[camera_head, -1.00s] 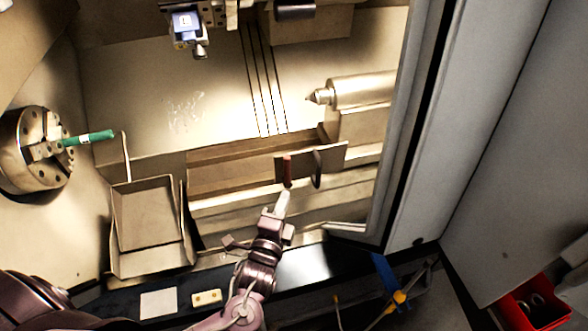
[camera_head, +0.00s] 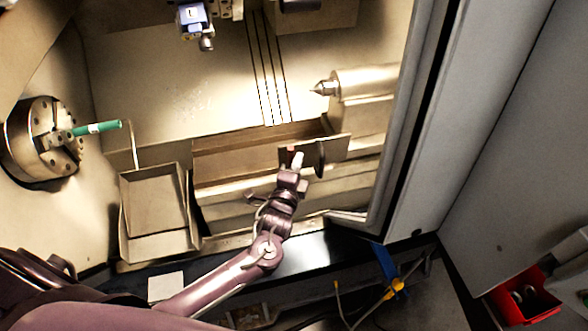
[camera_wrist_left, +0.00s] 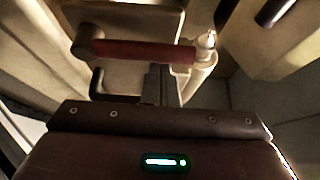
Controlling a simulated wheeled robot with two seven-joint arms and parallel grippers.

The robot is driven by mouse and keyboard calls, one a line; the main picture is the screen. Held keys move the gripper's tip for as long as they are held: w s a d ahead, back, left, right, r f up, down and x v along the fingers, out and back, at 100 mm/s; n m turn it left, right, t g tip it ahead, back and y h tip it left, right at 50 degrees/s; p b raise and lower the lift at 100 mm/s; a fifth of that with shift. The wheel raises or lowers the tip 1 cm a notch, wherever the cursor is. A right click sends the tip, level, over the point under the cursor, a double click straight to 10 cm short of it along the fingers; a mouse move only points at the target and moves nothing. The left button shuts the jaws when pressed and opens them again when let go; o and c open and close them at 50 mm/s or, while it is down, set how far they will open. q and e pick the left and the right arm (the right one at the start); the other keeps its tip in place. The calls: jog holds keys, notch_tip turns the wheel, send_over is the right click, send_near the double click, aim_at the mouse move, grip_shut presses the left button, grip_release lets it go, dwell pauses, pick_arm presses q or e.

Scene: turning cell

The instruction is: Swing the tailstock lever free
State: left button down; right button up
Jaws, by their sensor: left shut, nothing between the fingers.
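The tailstock lever has a red grip (camera_head: 290,153) and stands at a dark plate at the front of the tailstock. In the left wrist view the red grip (camera_wrist_left: 140,51) lies across the picture, joined at its left end to a dark bracket. The tailstock (camera_head: 362,84) has a pointed centre facing left. My left gripper (camera_head: 298,160) is shut and empty, its tips overlapping the right side of the grip. In the left wrist view the shut fingers (camera_wrist_left: 161,78) are just below the grip; contact cannot be told. My right gripper is not in view.
A chuck (camera_head: 30,140) holds a green bar (camera_head: 97,128) at left. A beige tray (camera_head: 157,200) stands front left. The open door (camera_head: 425,120) bounds the right side. A red bin (camera_head: 525,303) sits at lower right, and a blue and yellow tool (camera_head: 387,270) lies below the opening.

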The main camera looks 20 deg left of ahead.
pick_arm(q)
jog(key=shift+w, duration=0.1)
dwell(0.4)
jog(key=shift+a+f+n+b, duration=0.1)
jog(key=shift+n+b, duration=0.2)
jog(key=shift+a+n+t, duration=0.1)
jog(key=shift+n+t, duration=0.3)
jog(key=shift+n, duration=0.1)
jog(key=shift+s+a+n+b, duration=0.1)
jog(key=shift+s+n+b, duration=0.1)
jog(key=shift+n+b, duration=0.3)
jog(key=shift+a+t, duration=0.1)
jog(key=shift+t, duration=0.2)
jog(key=shift+s+a+b, duration=0.3)
jog(key=shift+a+b, duration=0.1)
jog(key=shift+b, duration=0.6)
jog(key=s+a+f+n+t+y+b, duration=0.2)
jog(key=n+y+b, duration=0.5)
jog(key=n+b, duration=0.5)
jog(key=shift+s+a+f+n+t, duration=0.4)
jog(key=shift+s+a+f+n, duration=0.45)
jog(key=shift+a, duration=0.6)
